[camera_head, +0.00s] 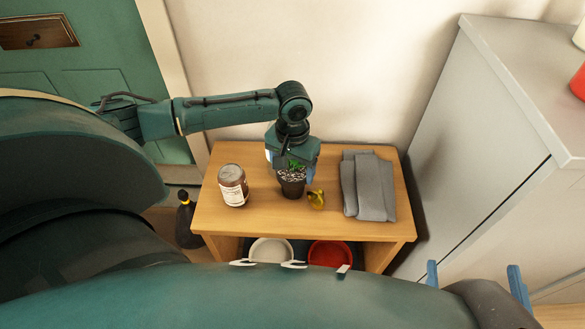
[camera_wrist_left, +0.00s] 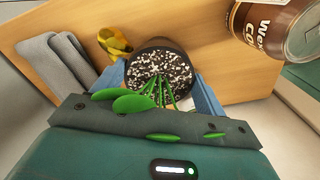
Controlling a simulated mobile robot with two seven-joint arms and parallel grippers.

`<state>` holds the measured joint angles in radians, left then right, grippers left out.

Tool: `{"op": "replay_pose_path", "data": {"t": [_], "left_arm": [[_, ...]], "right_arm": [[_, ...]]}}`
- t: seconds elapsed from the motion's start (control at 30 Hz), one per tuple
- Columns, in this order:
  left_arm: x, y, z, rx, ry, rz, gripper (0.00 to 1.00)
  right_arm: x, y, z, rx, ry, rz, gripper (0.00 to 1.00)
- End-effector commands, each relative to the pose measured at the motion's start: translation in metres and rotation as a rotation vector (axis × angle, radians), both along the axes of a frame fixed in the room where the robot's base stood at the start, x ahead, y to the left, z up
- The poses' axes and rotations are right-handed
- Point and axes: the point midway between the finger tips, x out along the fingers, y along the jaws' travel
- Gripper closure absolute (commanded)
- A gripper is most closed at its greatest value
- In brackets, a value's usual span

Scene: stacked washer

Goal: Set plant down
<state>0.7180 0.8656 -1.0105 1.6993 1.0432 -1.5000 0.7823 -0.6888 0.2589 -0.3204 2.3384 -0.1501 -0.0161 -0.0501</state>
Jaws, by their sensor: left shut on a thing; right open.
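A small plant in a dark pot (camera_head: 292,186) is at the wooden table (camera_head: 245,221), near its middle. My left gripper (camera_head: 291,172) is around the pot from above and shut on it. In the left wrist view the pot (camera_wrist_left: 160,50) shows speckled soil and green leaves between the blue fingers (camera_wrist_left: 160,88). I cannot tell whether the pot's base touches the table top. My right gripper (camera_head: 477,283) is open and empty at the lower right, away from the table.
A brown labelled jar (camera_head: 233,190) stands left of the pot. A small yellow object (camera_head: 316,199) lies just right of it, and folded grey cloths (camera_head: 368,187) lie further right. White (camera_head: 272,250) and red (camera_head: 329,253) bowls sit below. A grey cabinet (camera_head: 480,130) stands at the right.

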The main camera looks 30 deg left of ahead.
Motion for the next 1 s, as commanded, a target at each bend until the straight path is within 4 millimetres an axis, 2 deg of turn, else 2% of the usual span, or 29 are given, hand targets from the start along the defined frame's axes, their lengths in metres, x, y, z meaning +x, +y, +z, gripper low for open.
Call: {"op": "replay_pose_path", "data": {"t": [0.3, 0.33, 0.57, 0.87, 1.0], "left_arm": [[0.0, 0.0, -0.001, -0.001, 0.0, 0.0, 0.56], [0.0, 0.0, -0.001, -0.001, 0.0, 0.0, 0.24], [0.0, 0.0, -0.001, 0.0, 0.0, 0.0, 0.06], [0.0, 0.0, 0.001, 0.0, -0.002, 0.0, 0.05], [0.0, 0.0, 0.022, -0.001, -0.002, 0.0, 0.05]], "right_arm": [[0.0, -0.001, 0.002, 0.0, 0.011, -0.003, 0.08], [0.0, -0.001, 0.001, 0.0, 0.014, -0.003, 0.08], [0.0, -0.001, 0.0, -0.001, 0.012, -0.003, 0.08], [0.0, -0.001, -0.001, -0.002, 0.006, -0.003, 0.08], [0.0, -0.002, 0.004, -0.003, 0.053, -0.013, 0.08]]}}
